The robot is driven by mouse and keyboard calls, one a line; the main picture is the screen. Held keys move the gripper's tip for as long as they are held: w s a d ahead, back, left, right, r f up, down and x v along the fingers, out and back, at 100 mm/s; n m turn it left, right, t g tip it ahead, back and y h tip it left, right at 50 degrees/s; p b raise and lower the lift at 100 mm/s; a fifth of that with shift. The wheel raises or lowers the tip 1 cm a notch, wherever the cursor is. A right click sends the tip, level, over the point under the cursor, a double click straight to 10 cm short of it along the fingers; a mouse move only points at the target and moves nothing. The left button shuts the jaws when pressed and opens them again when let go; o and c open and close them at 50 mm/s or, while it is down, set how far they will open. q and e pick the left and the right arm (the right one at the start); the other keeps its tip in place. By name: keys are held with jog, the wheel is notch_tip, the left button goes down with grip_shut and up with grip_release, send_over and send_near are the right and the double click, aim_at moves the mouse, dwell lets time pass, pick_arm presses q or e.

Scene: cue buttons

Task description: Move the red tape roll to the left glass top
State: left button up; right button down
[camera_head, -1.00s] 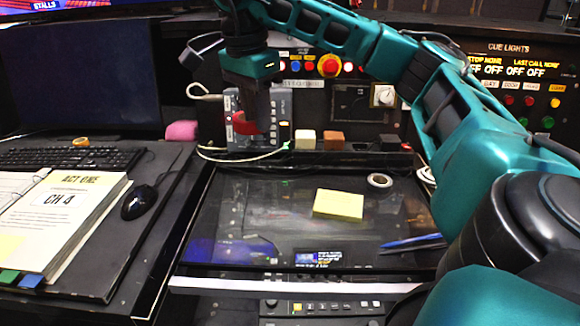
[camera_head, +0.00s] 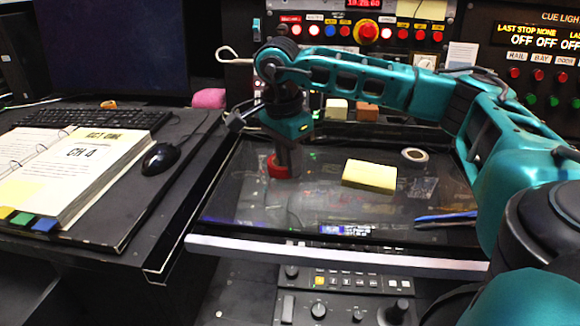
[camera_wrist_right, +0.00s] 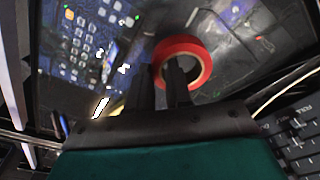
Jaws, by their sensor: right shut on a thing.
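The red tape roll (camera_head: 277,167) is at the back left part of the dark glass top (camera_head: 240,205). My right gripper (camera_head: 284,163) points down and is shut on the roll. In the right wrist view the red roll (camera_wrist_right: 182,62) shows as a ring, with the right gripper's fingers (camera_wrist_right: 172,82) at its near rim. The roll is at or just above the glass; I cannot tell whether it touches. My left gripper is not in view.
A mouse (camera_head: 160,158) and script binder (camera_head: 75,172) are on the left desk. The glass front left is clear.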

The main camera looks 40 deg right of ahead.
aim_at(284, 169)
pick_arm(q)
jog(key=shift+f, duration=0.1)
pick_arm(e)
jog(key=shift+f, duration=0.55)
jog(key=shift+f, duration=0.15)
jog(key=c, duration=1)
grip_release()
jog(key=shift+c, duration=0.2)
pick_arm(q)
jog(key=p, duration=0.1)
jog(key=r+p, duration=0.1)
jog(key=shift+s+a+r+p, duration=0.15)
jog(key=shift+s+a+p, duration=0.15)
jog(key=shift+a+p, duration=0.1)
pick_arm(e)
notch_tip(284, 169, up, 12)
jog(key=a, duration=0.1)
jog(key=shift+a, duration=0.2)
